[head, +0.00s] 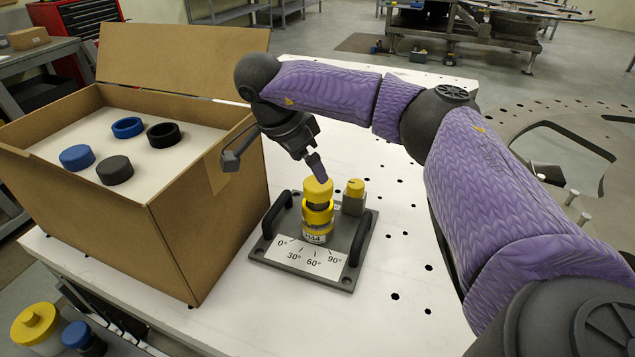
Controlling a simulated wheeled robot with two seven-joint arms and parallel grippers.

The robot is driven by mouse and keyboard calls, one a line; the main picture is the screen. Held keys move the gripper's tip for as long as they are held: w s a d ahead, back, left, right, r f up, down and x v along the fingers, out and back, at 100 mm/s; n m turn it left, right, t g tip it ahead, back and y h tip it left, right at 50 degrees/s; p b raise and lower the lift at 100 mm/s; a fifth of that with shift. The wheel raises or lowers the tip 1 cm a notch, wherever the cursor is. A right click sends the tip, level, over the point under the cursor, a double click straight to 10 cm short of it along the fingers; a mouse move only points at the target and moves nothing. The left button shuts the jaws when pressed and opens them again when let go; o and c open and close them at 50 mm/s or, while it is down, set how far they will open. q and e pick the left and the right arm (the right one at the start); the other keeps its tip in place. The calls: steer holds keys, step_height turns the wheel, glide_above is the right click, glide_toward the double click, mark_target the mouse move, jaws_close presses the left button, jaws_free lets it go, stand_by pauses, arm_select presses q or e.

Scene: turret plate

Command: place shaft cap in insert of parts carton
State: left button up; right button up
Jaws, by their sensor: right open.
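A yellow cap (317,189) sits on top of the upright shaft of a grey turret plate (345,276), above a yellow collar (318,213) and a label reading M44. The open parts carton (205,235) stands to the left, with a white insert (70,137) inside. On the insert are a blue cap (76,157), a dark grey cap (115,171), a blue ring-like piece (127,127) and a black one (163,133). My right gripper (274,165) is open and empty, its fingers wide apart. One finger is near the yellow cap, the other by the carton's right wall. Contact is unclear. My left gripper is out of view.
A small yellow knob (355,187) on a grey block stands beside the shaft. Two black handles flank the plate, and an angle scale lies in front. The carton's flap (180,55) stands up at the back. The white table (385,315) is clear to the right. Yellow and blue-lidded containers are at lower left.

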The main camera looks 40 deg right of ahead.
mark_target(317, 183)
steer(key=x, duration=0.6)
steer(key=shift+b, duration=0.3)
steer(key=shift+w+a+r, duration=0.1)
steer(key=c, duration=1.2)
